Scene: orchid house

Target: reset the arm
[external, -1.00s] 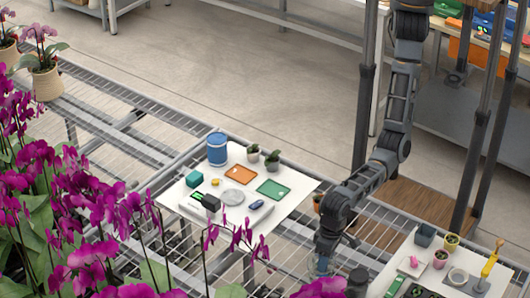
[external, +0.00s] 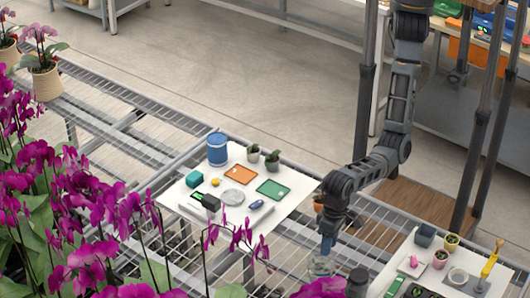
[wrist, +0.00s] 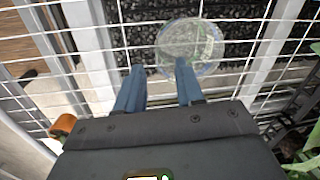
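My arm hangs down at the right of the external view, its elbow bent. My gripper (external: 327,250) points down over the slatted bench, between the two white boards. In the wrist view my gripper (wrist: 161,68) is open, its two blue fingers apart with nothing between them. A clear round container (wrist: 191,46) sits just beyond the fingertips on the wire mesh. The right fingertip overlaps its near rim in the picture; I cannot tell if they touch. The clear container (external: 320,267) also shows just below my gripper in the external view.
The left white board (external: 222,212) holds a blue canister (external: 217,149), trays and small plants. The right board (external: 399,268) holds pots and a yellow-handled tool (external: 490,260). Magenta orchids (external: 60,215) fill the left foreground. A dark cylinder (external: 357,282) stands near my gripper.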

